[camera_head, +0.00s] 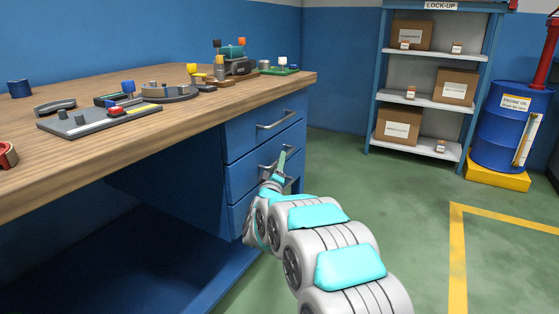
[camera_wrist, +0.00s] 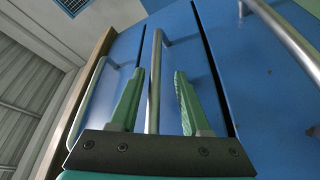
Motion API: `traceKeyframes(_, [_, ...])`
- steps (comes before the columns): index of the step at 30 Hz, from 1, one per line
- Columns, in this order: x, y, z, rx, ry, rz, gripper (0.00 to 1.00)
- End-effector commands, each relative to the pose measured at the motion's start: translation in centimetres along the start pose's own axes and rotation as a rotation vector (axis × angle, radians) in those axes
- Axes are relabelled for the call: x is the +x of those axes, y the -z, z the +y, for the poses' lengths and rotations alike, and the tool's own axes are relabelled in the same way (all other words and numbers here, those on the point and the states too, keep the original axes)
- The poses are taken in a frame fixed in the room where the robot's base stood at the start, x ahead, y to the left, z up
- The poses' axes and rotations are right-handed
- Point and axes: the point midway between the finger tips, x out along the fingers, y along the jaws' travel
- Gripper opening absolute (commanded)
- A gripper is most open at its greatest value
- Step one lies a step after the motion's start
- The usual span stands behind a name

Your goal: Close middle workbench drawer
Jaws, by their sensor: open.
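The middle drawer (camera_head: 240,178) is a blue front in the drawer stack at the right end of the workbench. I cannot tell how far it stands out, if at all. In the wrist view, its metal bar handle (camera_wrist: 154,95) runs between the two green fingers of my gripper (camera_wrist: 158,73). The fingers are apart, one on each side of the bar, with a visible gap on the right side. In the head view, my gripper (camera_head: 283,155) is at the middle drawer's handle, and my arm hides part of the lower drawers.
The top drawer's handle (camera_head: 275,121) is just above. The bottom drawer's handle (camera_wrist: 285,40) shows in the wrist view. The wooden benchtop (camera_head: 210,112) carries tools and small parts. A shelf (camera_head: 422,101) and a blue drum (camera_head: 505,135) stand at the back right. Green floor is clear to the right.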

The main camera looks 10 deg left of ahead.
Motion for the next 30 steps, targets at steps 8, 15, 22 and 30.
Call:
traceKeyframes(8, [-3.9,0.2,0.2,0.001,-0.003,0.003,0.47])
traceKeyframes(15, [-6.0,0.0,0.2,0.002,-0.003,0.000,0.47])
traceKeyframes(22, [-6.1,0.0,0.2,0.002,-0.005,0.000,0.47])
traceKeyframes(30, [-5.8,-0.1,1.4,0.077,0.087,-0.012,0.47])
